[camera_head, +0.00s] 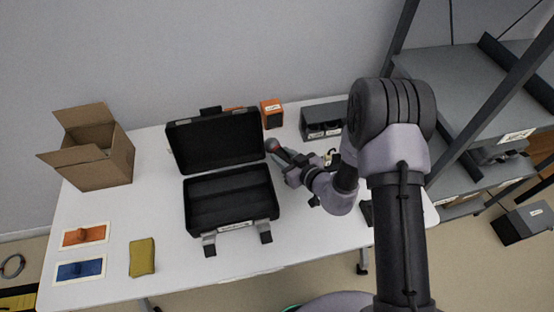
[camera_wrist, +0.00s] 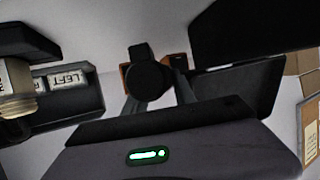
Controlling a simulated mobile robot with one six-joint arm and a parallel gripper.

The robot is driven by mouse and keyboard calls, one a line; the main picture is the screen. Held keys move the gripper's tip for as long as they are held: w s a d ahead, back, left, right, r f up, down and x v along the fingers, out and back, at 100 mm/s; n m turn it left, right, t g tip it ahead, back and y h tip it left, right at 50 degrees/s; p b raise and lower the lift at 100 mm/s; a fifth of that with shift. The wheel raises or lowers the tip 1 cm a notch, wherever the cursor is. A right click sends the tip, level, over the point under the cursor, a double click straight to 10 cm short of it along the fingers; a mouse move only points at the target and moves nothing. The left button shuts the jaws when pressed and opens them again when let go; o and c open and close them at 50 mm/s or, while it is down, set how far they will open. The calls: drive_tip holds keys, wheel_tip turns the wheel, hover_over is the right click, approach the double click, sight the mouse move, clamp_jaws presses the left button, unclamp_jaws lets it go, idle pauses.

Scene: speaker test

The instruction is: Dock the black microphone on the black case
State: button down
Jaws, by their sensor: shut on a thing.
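The black microphone (camera_wrist: 148,82) is between the two fingers of my gripper (camera_wrist: 157,88) in the wrist view, its dark round end toward the camera. In the head view my gripper (camera_head: 282,154) is shut on it, just right of the black case and above the table; the microphone is small and partly hidden there. The black case (camera_head: 232,205) stands open on the table, its lid (camera_head: 215,140) raised at the back and its tray seemingly empty. Dark panels of the case (camera_wrist: 240,88) show at the right in the wrist view.
A dark unit with slots (camera_head: 322,120) stands back right; its "LEFT" label (camera_wrist: 68,79) shows in the wrist view. An orange box (camera_head: 271,114) stands behind the gripper.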

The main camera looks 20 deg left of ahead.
drive_tip(key=shift+w+a, duration=0.6)
drive_tip(key=shift+a, duration=0.15)
drive_tip(key=shift+w+a+b, duration=0.3)
drive_tip(key=shift+a+b, duration=0.05)
drive_tip(key=shift+a, duration=0.1)
wheel_tip(320, 180, down, 4)
drive_tip(key=b, duration=0.2)
drive_tip(key=shift+r+b, duration=0.1)
drive_tip(key=shift+b, duration=0.3)
drive_tip(key=shift+r, duration=0.2)
drive_tip(key=shift+f, duration=0.15)
drive_tip(key=c, duration=1)
unclamp_jaws()
drive_tip(key=shift+c, duration=0.2)
